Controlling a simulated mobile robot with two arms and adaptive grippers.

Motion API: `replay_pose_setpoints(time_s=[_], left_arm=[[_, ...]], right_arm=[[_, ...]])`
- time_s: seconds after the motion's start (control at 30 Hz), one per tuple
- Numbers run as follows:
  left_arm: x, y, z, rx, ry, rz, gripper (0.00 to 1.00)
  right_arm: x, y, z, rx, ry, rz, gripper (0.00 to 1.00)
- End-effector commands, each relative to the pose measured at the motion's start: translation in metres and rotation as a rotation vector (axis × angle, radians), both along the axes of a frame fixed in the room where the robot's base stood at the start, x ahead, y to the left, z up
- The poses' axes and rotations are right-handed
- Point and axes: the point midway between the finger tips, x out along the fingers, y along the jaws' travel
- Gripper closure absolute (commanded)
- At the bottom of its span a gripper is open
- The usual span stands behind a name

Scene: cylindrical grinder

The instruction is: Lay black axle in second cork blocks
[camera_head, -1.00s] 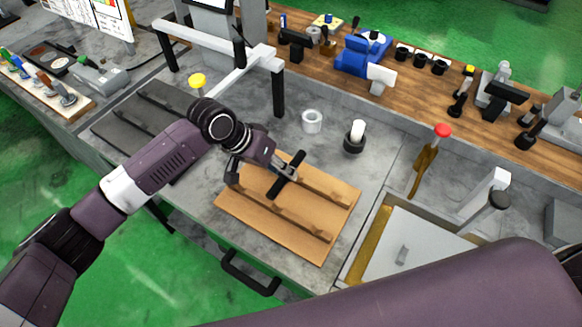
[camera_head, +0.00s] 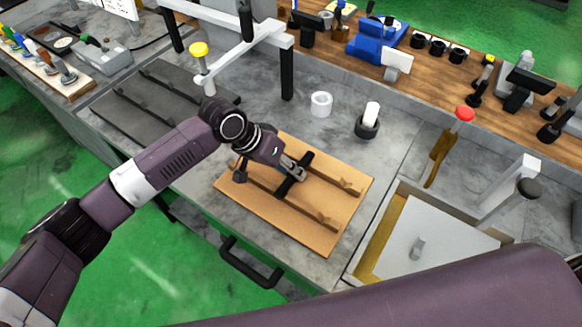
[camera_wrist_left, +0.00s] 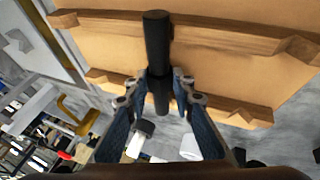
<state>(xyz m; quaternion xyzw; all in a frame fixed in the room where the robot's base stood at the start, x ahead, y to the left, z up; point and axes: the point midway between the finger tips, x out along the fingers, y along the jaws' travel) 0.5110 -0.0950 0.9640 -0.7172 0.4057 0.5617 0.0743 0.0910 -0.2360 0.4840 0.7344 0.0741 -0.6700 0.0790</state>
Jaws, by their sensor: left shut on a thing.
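The black axle (camera_head: 295,174) is a short dark rod with a thicker collar, and it shows upright in the left wrist view (camera_wrist_left: 157,55). My left gripper (camera_head: 293,171) is shut on it, with fingers on both sides of the rod in the left wrist view (camera_wrist_left: 158,92). The axle lies across the two notched cork blocks, the near one (camera_head: 310,213) and the far one (camera_head: 335,178), on the brown board (camera_head: 325,240). I cannot tell whether it rests in their notches or just above them. My right gripper is not seen.
A white ring (camera_head: 321,104) and a black cup with a white cylinder (camera_head: 367,122) stand behind the board. A dark grey board (camera_head: 150,100) lies to the left. A white frame (camera_head: 245,45) stands behind it. A tray (camera_head: 425,240) sits at right.

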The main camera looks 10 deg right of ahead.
Motion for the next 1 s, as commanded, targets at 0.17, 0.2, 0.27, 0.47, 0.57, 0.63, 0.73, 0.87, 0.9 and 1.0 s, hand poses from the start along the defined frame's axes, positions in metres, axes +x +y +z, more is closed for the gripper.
replay_pose_setpoints(time_s=[0.17, 0.2, 0.27, 0.47, 0.57, 0.63, 0.73, 0.87, 0.9, 1.0], left_arm=[[0.001, -0.0015, 0.0009, -0.005, -0.004, 0.0, 1.0], [0.001, -0.0015, 0.0009, -0.005, -0.004, 0.0, 1.0], [0.001, -0.0015, 0.0009, -0.005, -0.003, -0.001, 1.0], [0.0009, -0.0015, 0.0009, -0.005, -0.003, -0.001, 1.0], [0.0007, -0.0014, 0.0007, -0.005, -0.003, 0.0, 0.69], [0.0006, -0.0012, 0.0003, -0.004, -0.002, 0.0, 0.61], [0.0004, -0.0009, -0.0003, -0.003, -0.002, 0.0, 0.57], [0.0003, -0.0005, -0.0009, -0.001, 0.0, 0.0, 0.57], [-0.0005, 0.0009, -0.0034, 0.003, 0.003, 0.0, 0.57], [-0.0002, 0.0021, -0.0004, 0.002, 0.001, 0.001, 0.57]], right_arm=[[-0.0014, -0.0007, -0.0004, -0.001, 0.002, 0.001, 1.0], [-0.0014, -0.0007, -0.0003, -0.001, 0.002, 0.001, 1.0], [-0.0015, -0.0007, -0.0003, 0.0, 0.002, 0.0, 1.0], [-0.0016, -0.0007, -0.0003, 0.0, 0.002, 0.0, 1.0], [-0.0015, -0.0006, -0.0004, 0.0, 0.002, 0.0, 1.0], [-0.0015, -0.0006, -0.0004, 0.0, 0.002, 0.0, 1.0], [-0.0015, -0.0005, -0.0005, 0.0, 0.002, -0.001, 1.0], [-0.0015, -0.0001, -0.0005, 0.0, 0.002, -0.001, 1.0], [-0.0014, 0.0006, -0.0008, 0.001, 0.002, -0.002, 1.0], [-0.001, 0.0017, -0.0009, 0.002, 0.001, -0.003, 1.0]])
